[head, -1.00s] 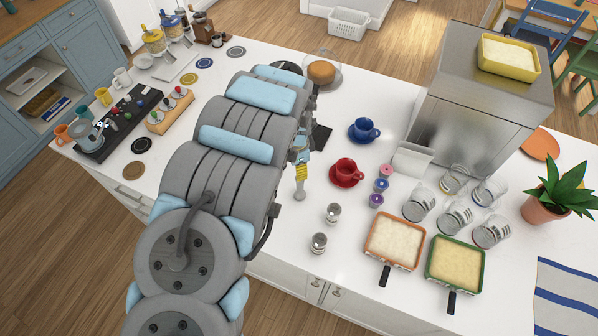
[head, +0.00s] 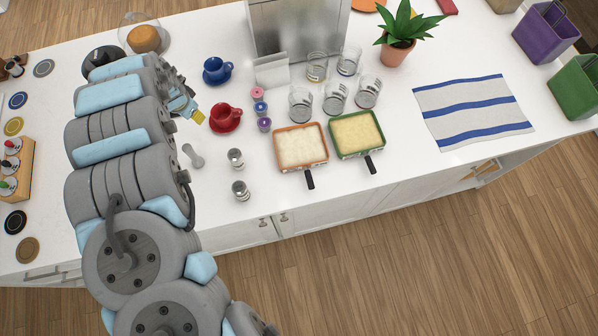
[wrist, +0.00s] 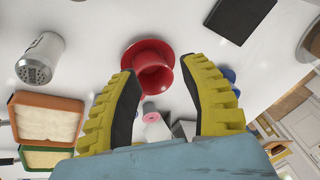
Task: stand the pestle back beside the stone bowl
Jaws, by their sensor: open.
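A pale grey pestle (head: 193,155) is on the white counter, left of two small metal-topped shakers; I cannot tell for sure whether it lies or stands tilted. My gripper (head: 197,116) is above the counter between the pestle and the red cup, apart from the pestle. In the wrist view my gripper (wrist: 159,68) is open, with nothing between its yellow-ribbed fingers; the red cup shows beyond them. The pestle is not visible there. A dark rounded object (head: 103,58), possibly the stone bowl, is behind my arm, partly hidden.
A red cup (head: 226,117) on its saucer, a blue cup (head: 217,70), small pods, shakers (head: 236,158) and two square pans (head: 301,147) stand to the right. Glasses (head: 335,97) are farther right. A glass-domed bun (head: 144,37) is at the back left.

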